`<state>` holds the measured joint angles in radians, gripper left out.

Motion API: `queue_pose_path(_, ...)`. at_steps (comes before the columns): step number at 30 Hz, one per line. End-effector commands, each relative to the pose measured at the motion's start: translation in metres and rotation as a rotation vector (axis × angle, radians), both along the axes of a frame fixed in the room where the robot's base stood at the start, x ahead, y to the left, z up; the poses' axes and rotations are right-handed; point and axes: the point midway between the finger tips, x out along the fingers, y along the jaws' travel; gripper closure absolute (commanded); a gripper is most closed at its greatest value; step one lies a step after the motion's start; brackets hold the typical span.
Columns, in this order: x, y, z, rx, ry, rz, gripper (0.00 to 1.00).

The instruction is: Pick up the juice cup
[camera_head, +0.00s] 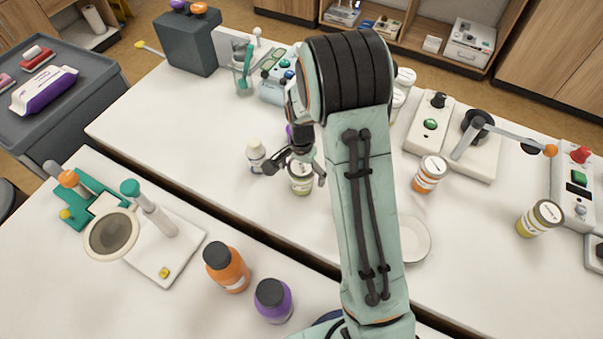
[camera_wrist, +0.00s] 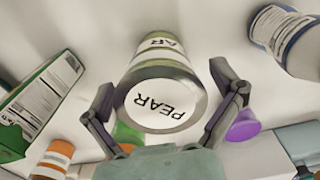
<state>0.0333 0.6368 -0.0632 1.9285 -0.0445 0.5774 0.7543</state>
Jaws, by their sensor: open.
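The juice cup, a yellow-green cup with a pale lid reading PEAR, stands on the white table in the head view (camera_head: 301,184). In the wrist view its lid (camera_wrist: 165,103) faces the camera and its striped side shows above. My gripper (camera_head: 294,172) is just above and around the cup in the head view, its fingers apart. In the wrist view my gripper (camera_wrist: 163,98) has one finger on each side of the cup. I cannot tell whether either finger touches it. My wrist hides part of the area behind the cup.
A white bottle (camera_head: 256,155) stands close to the left of the cup. An orange-labelled pill bottle (camera_head: 428,174) and a white dish (camera_head: 411,240) are to the right. Orange (camera_head: 227,268) and purple (camera_head: 273,301) bottles stand in front. A green-and-white box (camera_wrist: 40,103) lies nearby in the wrist view.

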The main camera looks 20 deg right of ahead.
Motion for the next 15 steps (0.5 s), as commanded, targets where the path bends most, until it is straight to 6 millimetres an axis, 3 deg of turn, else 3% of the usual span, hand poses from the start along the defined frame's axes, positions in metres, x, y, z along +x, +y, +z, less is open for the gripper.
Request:
queue_pose_path(5,0.0001,0.0001,-0.0002,0.000,0.000,0.000,0.07)
queue_pose_path(8,0.0001,0.0001,-0.0001,0.000,0.000,0.000,0.32)
queue_pose_path(12,0.0001,0.0001,0.0000,0.000,0.000,0.001,0.76)
queue_pose_path(15,0.0000,0.0000,-0.0001,0.000,0.000,0.000,0.79)
